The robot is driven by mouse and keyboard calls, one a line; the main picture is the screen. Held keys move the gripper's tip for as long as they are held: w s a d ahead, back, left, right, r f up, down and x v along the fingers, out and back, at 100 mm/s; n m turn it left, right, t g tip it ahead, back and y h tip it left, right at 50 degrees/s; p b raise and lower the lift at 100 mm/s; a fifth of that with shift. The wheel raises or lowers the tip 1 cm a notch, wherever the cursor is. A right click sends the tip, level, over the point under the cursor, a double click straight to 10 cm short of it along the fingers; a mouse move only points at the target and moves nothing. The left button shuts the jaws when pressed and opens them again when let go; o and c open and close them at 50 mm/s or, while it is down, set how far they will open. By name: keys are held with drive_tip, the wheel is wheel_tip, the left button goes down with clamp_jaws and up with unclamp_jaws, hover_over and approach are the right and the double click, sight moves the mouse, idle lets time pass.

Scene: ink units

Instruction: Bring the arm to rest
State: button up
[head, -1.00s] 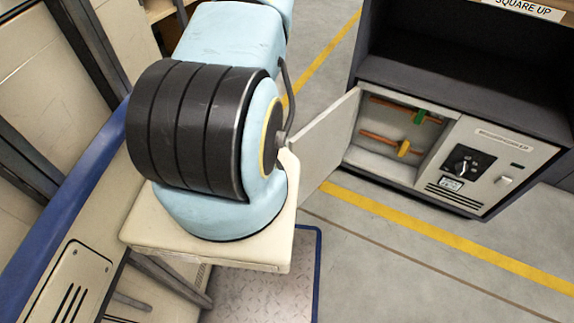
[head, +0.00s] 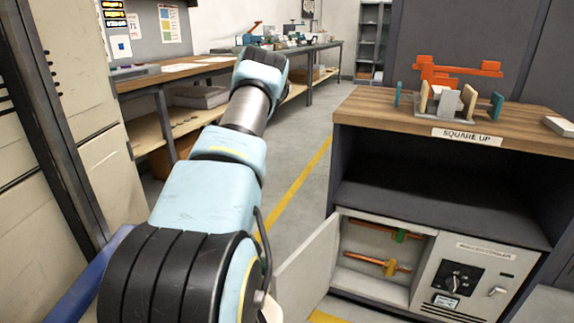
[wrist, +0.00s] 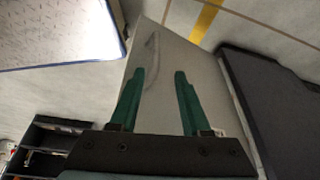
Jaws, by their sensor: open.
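My arm (head: 205,195) reaches forward and away from the camera in the head view, with a bend at its far end (head: 262,68). My gripper is hidden there. In the wrist view my gripper (wrist: 161,72) shows two green fingers, spread apart with nothing between them. Behind the fingers is a pale panel (wrist: 190,62) with a curved handle-like shape; it looks like the open cabinet door. Whether the fingers touch it I cannot tell.
The cabinet (head: 440,165) stands at right, its lower door (head: 306,272) swung open beside my arm. Orange and green valve-like parts sit inside. A fixture (head: 447,95) with orange bars stands on top. A long workbench (head: 180,75) runs behind; grey floor lies between.

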drive_tip(key=w+a+r+n+t+y, duration=0.15)
drive_tip(key=w+r+n, duration=0.3)
drive_tip(key=r, duration=0.55)
drive_tip(key=w+r+n+t+y, duration=0.3)
drive_tip(key=r+n, duration=0.2)
drive_tip(key=r, duration=0.5)
drive_tip(key=s+d+r+n+g+p, duration=0.1)
drive_tip(key=s+d+r+n, duration=0.2)
drive_tip(key=s+r+n, duration=0.3)
drive_tip(key=s+d+r+n+g, duration=0.15)
drive_tip(key=s+r+n, duration=0.25)
drive_tip(key=s+r, duration=0.4)
wheel_tip(320, 180, up, 18)
drive_tip(key=p, duration=1.8)
drive_tip(key=shift+d+f, duration=0.2)
drive_tip(key=shift+d, duration=0.1)
drive_tip(key=shift+a+f+h, duration=0.1)
drive_tip(key=shift+h, duration=0.15)
